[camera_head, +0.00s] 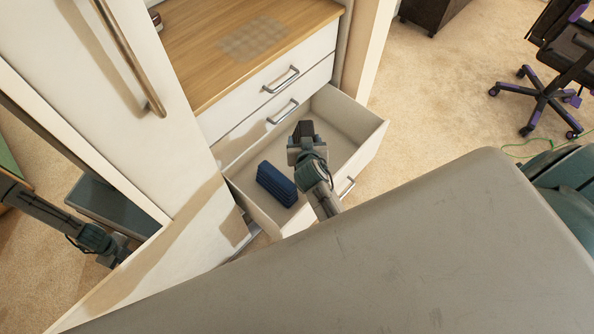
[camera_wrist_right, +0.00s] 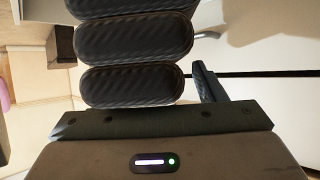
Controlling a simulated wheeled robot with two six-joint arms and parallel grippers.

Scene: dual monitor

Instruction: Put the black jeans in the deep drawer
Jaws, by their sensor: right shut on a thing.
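The deep drawer (camera_head: 370,146), the lowest one, is pulled open from the white dresser. My right gripper (camera_head: 307,150) is over the open drawer. It is shut on the black jeans (camera_head: 304,129), which show as a small dark bundle in the head view. In the right wrist view the black jeans (camera_wrist_right: 135,38) appear as thick, ribbed dark folds in front of the gripper (camera_wrist_right: 135,75). The head view does not show clearly whether they touch the drawer floor.
Folded blue jeans (camera_head: 277,184) sit in the drawer's left near part. The drawer's right and far floor is bare. Two closed drawers (camera_head: 297,78) are above. A tall white door (camera_head: 140,85) and a mirror panel stand left. An office chair (camera_head: 548,90) is far right.

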